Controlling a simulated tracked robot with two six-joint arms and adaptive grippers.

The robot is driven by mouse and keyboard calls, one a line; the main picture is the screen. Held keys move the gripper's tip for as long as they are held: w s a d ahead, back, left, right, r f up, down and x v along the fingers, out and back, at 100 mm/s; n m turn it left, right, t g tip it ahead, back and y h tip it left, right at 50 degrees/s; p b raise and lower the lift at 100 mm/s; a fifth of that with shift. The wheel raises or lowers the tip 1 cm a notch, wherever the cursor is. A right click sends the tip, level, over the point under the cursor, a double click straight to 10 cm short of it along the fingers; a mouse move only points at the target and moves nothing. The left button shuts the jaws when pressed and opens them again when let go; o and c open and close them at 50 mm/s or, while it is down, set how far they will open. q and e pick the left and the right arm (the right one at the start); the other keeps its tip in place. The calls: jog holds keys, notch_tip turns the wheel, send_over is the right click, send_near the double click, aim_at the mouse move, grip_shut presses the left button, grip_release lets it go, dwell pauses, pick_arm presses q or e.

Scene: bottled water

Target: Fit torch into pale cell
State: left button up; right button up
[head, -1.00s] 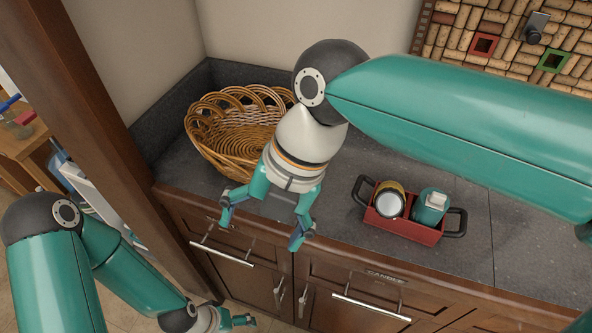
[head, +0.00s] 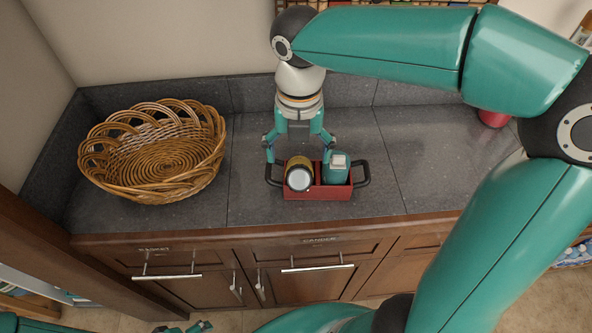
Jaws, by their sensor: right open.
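A small red caddy (head: 318,193) with black side handles stands on the dark counter. In its left part is a dark and gold cylinder with a round white face (head: 299,179), which may be the torch. I cannot make out a pale cell. My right gripper (head: 298,151) is open, pointing down at the caddy's back side, its fingers spread to either side of the cylinder. Contact cannot be told. My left gripper (head: 184,328) shows only partly at the bottom edge.
A wide wicker basket (head: 150,190) stands on the counter to the left, apart from the caddy. A red object (head: 493,118) is at the back right, partly behind my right arm. Counter (head: 400,190) right of the caddy is clear. Drawers with bar handles are below.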

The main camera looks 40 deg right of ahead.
aim_at(298, 166)
notch_tip(298, 166, down, 3)
jog(key=shift+f, duration=0.1)
jog(key=shift+w+d+f+p, duration=0.15)
jog(key=shift+f+p, duration=0.1)
jog(key=shift+f, duration=1.1)
jog(key=shift+w+d+f+p, duration=0.15)
jog(key=shift+f+p, duration=0.1)
jog(key=shift+f, duration=1.05)
jog(key=c, duration=1.5)
jog(key=shift+o, duration=0.2)
jog(key=shift+r, duration=0.15)
